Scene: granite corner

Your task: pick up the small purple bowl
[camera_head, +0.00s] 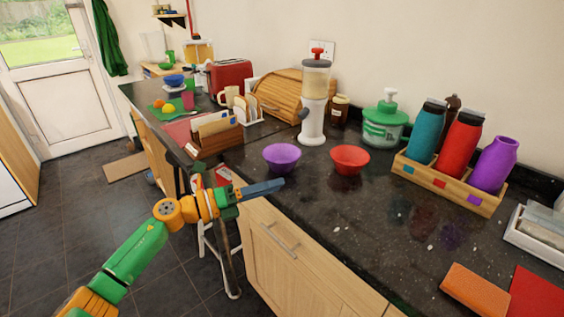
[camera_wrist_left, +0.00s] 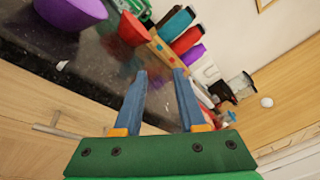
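The small purple bowl (camera_head: 281,157) stands upright on the dark granite counter, left of a red bowl (camera_head: 350,159). My left gripper (camera_head: 268,188) is at the counter's front edge, just in front of the purple bowl and apart from it. In the left wrist view the blue fingers (camera_wrist_left: 162,90) are spread with nothing between them. That view also shows the purple bowl (camera_wrist_left: 72,12) at the upper left, cut by the frame, and the red bowl (camera_wrist_left: 132,28) beside it. My right gripper is not in view.
A dispenser (camera_head: 313,110) and a green pot (camera_head: 384,124) stand behind the bowls. A wooden rack (camera_head: 450,184) of bottles is at the right. An orange sponge (camera_head: 475,289) lies near the front. The counter before the red bowl is clear.

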